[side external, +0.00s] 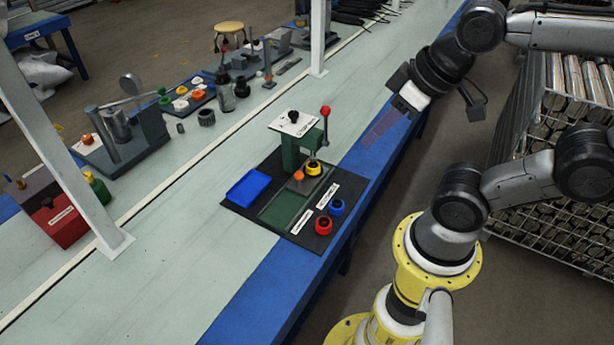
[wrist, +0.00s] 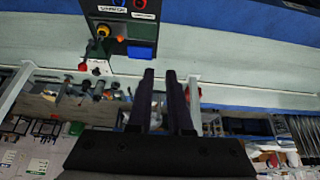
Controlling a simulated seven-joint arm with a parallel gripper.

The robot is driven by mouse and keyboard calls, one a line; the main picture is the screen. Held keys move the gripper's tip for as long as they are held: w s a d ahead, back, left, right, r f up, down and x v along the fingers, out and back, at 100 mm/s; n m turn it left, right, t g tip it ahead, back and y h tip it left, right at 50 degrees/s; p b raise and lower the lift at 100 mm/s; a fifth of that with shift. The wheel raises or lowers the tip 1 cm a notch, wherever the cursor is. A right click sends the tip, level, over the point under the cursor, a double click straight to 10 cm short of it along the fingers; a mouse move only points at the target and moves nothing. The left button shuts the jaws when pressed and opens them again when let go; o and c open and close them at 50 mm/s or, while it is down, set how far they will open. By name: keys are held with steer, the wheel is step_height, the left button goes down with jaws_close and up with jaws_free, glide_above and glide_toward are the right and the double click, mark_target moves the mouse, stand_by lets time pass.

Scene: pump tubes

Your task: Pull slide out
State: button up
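The green press (side external: 291,150) with a red-knobbed lever (side external: 325,111) stands on a black base plate (side external: 240,203). A grey slide (side external: 301,186) appears to sit under the press, at the end of a green track (side external: 284,211); its exact edges are hard to tell. An orange part (side external: 298,175) and a yellow ring (side external: 313,168) are by it. My gripper (side external: 407,99) is raised to the right of the press, well apart from it. In the wrist view my gripper's fingers (wrist: 160,75) are apart with nothing between them; the base plate (wrist: 117,28) is upside down there.
White posts (side external: 318,38) rise from the bench. Other fixtures (side external: 120,140) stand along the far side. The bench (side external: 185,255) in front is clear.

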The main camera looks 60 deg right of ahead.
steer(key=shift+o, duration=1.2)
steer(key=shift+n, duration=0.3)
steer(key=o, duration=0.5)
steer(key=w+r+n, duration=0.1)
steer(key=w+d+r+n, duration=0.1)
steer(key=w+r, duration=0.1)
steer(key=shift+d+r+t+h, duration=0.2)
steer(key=shift+r+t+h, duration=0.1)
steer(key=shift+h, duration=0.1)
steer(key=w+d+f+n+g+h, duration=0.1)
steer(key=w+d+f+n+g, duration=0.15)
steer(key=w, duration=0.75)
steer(key=w+d+f+n+g+h, duration=0.1)
steer(key=w+d+n, duration=0.25)
steer(key=w, duration=0.55)
steer(key=n+g, duration=0.2)
steer(key=g, duration=0.3)
glide_above(296, 174)
steer(key=w+a, duration=0.2)
steer(key=a, duration=0.2)
step_height(296, 174, down, 27)
steer(key=shift+h, duration=0.4)
steer(key=x, duration=1.4)
steer(key=shift+d, duration=0.3)
